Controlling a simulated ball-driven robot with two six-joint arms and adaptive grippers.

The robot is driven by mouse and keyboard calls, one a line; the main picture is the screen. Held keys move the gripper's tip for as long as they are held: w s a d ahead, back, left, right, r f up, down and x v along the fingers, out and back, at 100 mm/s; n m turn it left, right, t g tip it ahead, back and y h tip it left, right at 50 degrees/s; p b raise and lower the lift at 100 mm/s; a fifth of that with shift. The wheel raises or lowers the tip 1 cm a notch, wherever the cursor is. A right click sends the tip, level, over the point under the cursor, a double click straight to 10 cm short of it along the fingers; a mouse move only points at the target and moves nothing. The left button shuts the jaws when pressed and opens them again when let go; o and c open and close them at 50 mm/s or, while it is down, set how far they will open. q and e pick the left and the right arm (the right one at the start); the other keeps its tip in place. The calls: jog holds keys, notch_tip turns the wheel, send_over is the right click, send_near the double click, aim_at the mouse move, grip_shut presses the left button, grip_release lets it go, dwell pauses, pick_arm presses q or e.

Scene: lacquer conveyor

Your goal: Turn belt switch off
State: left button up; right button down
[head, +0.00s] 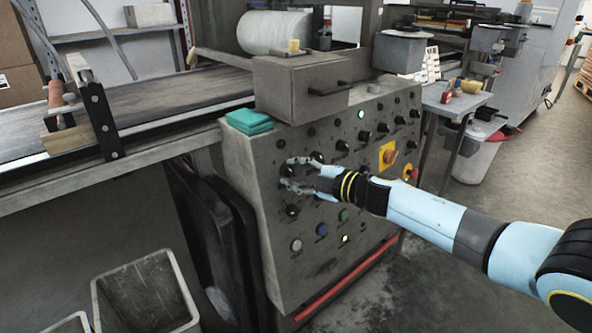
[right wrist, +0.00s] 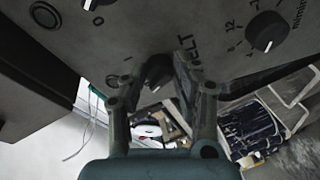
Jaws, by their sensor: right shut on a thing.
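The belt switch (right wrist: 157,70) is a dark rotary knob on the grey control panel, with part of a label ending in "LT" beside it in the right wrist view. My right gripper (head: 289,173) reaches the left part of the panel from the right. Its two fingers (right wrist: 157,84) are on either side of the knob and shut on it. The fingers hide part of the knob and its markings, so I cannot tell its exact setting. In the head view the knob is mostly hidden by the fingers. My left gripper is not in view.
Several other knobs and buttons surround the switch, including an orange rotary switch on a yellow plate (head: 388,155). The conveyor belt (head: 150,98) runs off left. A grey bin (head: 145,293) stands below.

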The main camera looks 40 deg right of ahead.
dwell(0.4)
jog(key=c, duration=1)
grip_release()
jog(key=v, duration=1.2)
